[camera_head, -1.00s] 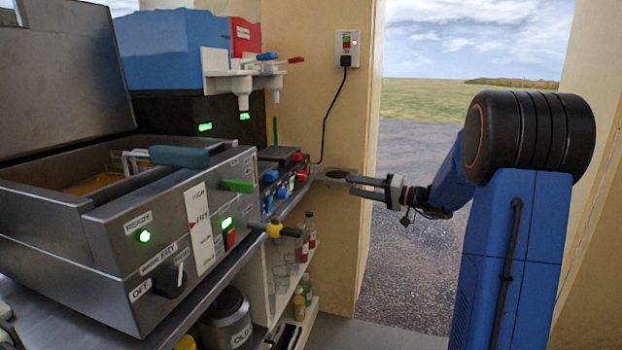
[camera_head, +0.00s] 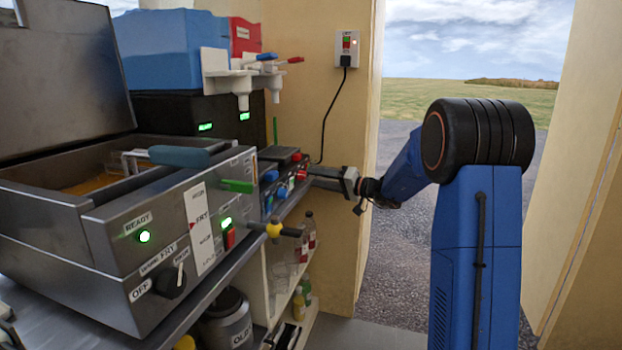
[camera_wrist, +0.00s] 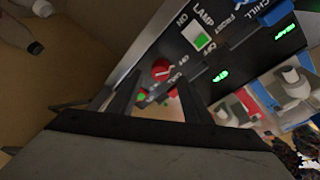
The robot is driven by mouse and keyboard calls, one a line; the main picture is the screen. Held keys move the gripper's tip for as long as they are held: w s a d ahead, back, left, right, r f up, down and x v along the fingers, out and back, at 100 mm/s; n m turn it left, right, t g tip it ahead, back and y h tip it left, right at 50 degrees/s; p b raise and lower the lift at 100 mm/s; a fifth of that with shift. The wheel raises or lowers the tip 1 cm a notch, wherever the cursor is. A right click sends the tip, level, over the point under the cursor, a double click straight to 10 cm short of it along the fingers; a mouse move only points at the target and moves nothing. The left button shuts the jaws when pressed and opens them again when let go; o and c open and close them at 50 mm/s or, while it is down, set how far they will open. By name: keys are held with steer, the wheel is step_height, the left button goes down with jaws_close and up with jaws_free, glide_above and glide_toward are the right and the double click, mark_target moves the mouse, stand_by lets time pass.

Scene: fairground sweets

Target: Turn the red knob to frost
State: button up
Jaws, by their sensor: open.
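The red knob (camera_wrist: 161,69) is on the dark control panel in the wrist view, with small lettering beside it that I cannot read clearly. It also shows small in the head view (camera_head: 302,174). My gripper (camera_wrist: 160,82) is open, its two dark fingers pointing at the panel with the red knob between their tips in the picture. I cannot tell whether they touch it. In the head view my gripper (camera_head: 313,177) is close to the panel's right end. A blue knob (camera_wrist: 276,11) is further right, near the words FROST and CHILL.
A lit green switch (camera_wrist: 201,41) labelled LAMP lies between the knobs. A cable (camera_head: 330,120) hangs down the wall behind. Bottles (camera_head: 308,230) stand below. The doorway side is open.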

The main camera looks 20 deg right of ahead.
mark_target(302, 176)
steer(key=shift+x, duration=1.4)
steer(key=c, duration=1.1)
steer(key=shift+o, duration=0.2)
